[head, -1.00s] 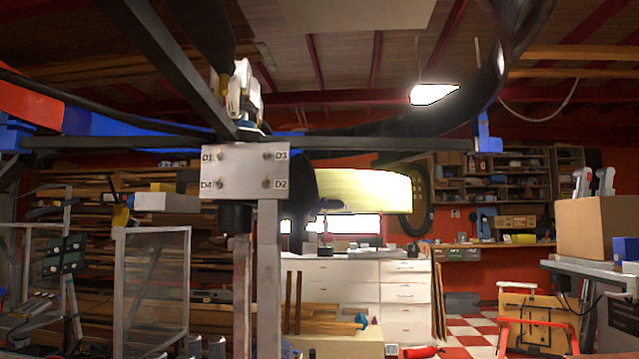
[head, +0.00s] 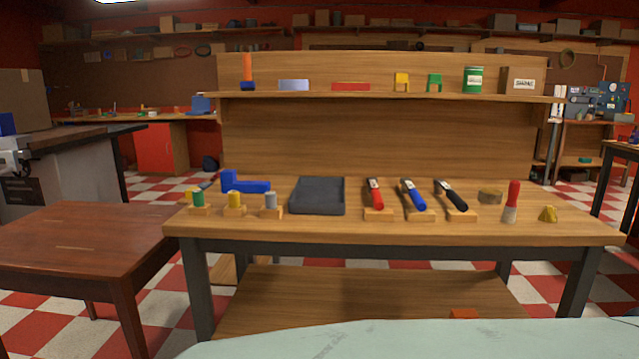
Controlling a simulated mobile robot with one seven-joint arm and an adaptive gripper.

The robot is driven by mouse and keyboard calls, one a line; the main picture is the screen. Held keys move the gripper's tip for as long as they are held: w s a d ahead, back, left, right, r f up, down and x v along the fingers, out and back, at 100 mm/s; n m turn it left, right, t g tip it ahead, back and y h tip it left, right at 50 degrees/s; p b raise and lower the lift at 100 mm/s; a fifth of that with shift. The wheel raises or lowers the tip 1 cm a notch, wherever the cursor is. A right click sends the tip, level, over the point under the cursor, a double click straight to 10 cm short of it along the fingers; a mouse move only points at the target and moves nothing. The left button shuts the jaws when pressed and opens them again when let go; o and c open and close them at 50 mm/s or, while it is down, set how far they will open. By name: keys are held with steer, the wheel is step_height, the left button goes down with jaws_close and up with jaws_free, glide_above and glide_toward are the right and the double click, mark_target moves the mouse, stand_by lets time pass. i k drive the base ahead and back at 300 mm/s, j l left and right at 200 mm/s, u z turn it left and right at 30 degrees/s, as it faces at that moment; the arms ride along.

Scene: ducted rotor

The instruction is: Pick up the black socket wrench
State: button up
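A black-handled tool (head: 450,196), which looks like the black socket wrench, lies tilted on a small wooden block on the wooden workbench (head: 330,231). It is the rightmost of three similar tools. A blue-handled one (head: 413,195) is directly to its left, and a red-handled one (head: 375,193) is left of that. The far ends of the tools are small and hard to make out. My gripper is not in view.
A dark tray (head: 317,210), a blue block-like part (head: 243,185) and several capped pegs sit left of the tools. A red-topped screwdriver-like item (head: 511,201) stands to the right. A brown table (head: 75,238) is at the left.

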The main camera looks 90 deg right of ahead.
mark_target(441, 184)
steer(key=z, duration=3.35)
steer(key=i+j+z, duration=0.15)
steer(key=j+z, duration=0.25)
steer(key=j, duration=0.7)
steer(key=j+z, duration=0.45)
steer(key=j, duration=0.6)
steer(key=i, duration=1)
